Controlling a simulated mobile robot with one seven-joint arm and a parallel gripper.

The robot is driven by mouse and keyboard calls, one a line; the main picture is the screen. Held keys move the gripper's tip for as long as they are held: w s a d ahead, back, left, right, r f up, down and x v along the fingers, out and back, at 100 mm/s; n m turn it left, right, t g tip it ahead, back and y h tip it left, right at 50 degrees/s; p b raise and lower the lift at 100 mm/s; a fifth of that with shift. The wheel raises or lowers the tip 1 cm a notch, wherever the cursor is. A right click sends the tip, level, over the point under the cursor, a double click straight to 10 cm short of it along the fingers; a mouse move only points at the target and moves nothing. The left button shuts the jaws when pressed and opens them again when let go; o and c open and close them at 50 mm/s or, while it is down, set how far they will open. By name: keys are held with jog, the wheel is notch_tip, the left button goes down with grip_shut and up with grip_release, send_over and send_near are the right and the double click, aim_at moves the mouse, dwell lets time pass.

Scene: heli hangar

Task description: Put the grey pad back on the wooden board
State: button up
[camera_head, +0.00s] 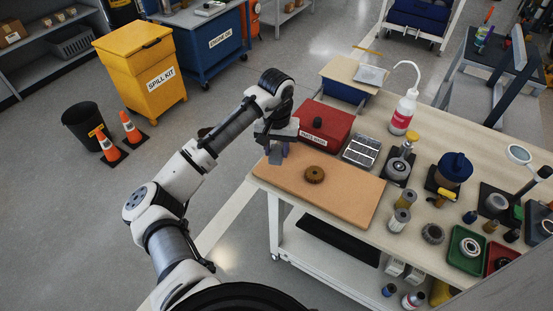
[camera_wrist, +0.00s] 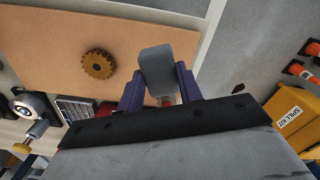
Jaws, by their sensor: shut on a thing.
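The grey pad (camera_wrist: 156,66) is a rounded grey block between the two purple-blue fingers of my gripper (camera_wrist: 158,82) in the wrist view. My gripper is shut on it. In the head view my gripper (camera_head: 278,152) is at the back left corner of the wooden board (camera_head: 335,199), a flat tan board on the workbench. The board also shows in the wrist view (camera_wrist: 50,45), with the pad in front of its edge. I cannot tell whether the pad touches the board. A brown gear (camera_head: 315,174) lies on the board, apart from the pad.
A red box (camera_head: 325,126) and a metal tray (camera_head: 361,152) stand just behind the board. A white bottle (camera_head: 403,112) and several machine parts fill the bench to the right. The front part of the board is clear. Orange cones (camera_head: 130,127) stand on the floor at left.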

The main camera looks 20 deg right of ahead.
aim_at(277, 151)
jog(key=shift+f+p, duration=0.4)
jog(key=shift+f, duration=2.5)
jog(key=shift+f, duration=0.1)
jog(key=o, duration=0.9)
notch_tip(277, 151, up, 12)
jog(key=shift+r+b, duration=0.15)
jog(key=shift+b, duration=1.1)
